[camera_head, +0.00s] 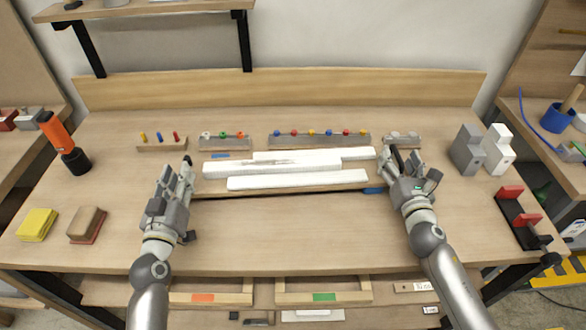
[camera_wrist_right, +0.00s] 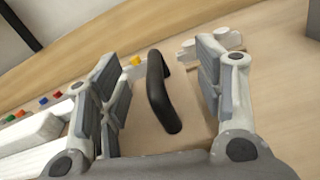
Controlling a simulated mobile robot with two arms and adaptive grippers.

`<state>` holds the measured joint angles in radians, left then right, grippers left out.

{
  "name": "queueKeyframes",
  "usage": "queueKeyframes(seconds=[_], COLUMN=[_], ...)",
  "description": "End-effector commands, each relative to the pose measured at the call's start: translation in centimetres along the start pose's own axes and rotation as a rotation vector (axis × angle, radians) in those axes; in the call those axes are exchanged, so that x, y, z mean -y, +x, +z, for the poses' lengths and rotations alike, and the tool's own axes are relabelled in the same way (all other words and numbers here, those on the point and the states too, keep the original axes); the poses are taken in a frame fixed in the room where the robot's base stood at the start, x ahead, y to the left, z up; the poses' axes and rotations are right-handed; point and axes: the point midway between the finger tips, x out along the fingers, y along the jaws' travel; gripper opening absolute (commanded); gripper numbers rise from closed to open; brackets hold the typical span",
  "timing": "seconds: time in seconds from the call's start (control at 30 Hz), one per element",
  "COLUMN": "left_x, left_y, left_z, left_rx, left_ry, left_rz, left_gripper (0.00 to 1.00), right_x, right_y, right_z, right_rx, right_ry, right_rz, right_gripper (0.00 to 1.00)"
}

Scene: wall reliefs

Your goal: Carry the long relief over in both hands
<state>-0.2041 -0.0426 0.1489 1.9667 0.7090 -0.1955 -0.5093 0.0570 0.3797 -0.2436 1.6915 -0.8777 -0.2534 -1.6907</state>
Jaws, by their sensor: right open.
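Several long white relief strips (camera_head: 298,180) lie side by side on a light wooden board (camera_head: 215,188) in the middle of the table. The strips also show at the left of the right wrist view (camera_wrist_right: 28,138). A black handle (camera_wrist_right: 160,92) stands up from the wood at the board's right end. My right gripper (camera_head: 403,168) is open, with the handle between its fingers and no visible grip on it. My left gripper (camera_head: 184,175) is at the board's left end; its fingers overlap in view and hide whatever is between them.
Small racks with coloured pegs (camera_head: 320,139) stand behind the board. Grey and white blocks (camera_head: 467,150) and a black-and-red stand (camera_head: 519,216) are at the right. A yellow sponge (camera_head: 37,224), a brown block (camera_head: 87,224) and an orange-black tool (camera_head: 63,143) are at the left. The front middle of the table is clear.

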Motion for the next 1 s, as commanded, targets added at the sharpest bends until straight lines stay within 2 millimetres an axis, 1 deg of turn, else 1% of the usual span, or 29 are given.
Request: queueKeyframes(seconds=[0.03, 0.3, 0.43, 0.57, 0.8, 1.0], left_x=[0.4, 0.2, 0.2, 0.2, 0.2, 0.1], left_y=[-0.2, -0.2, -0.2, -0.2, -0.2, -0.1], left_z=[1.0, 0.9, 0.9, 0.9, 0.9, 0.9], left_rx=[0.019, 0.019, 0.018, 0.018, 0.018, 0.018], left_ry=[0.010, 0.007, 0.007, 0.006, 0.004, 0.004], left_rz=[-0.005, -0.003, -0.003, -0.002, -0.002, -0.001], left_gripper=[0.29, 0.29, 0.29, 0.29, 0.29, 0.29], right_x=[0.2, 0.1, 0.1, 0.1, 0.2, 0.2], right_y=[-0.1, -0.1, -0.7, -2.2, -5.7, -7.7], right_z=[-0.7, -0.3, -0.3, -0.3, -0.3, -0.3], right_rx=[-0.011, -0.003, -0.003, -0.003, -0.004, -0.003], right_ry=[0.000, -0.002, -0.002, -0.002, -0.001, 0.002], right_rz=[-0.005, 0.001, 0.001, 0.001, 0.001, 0.000], right_gripper=[0.65, 0.65, 0.65, 0.65, 0.65, 0.65])
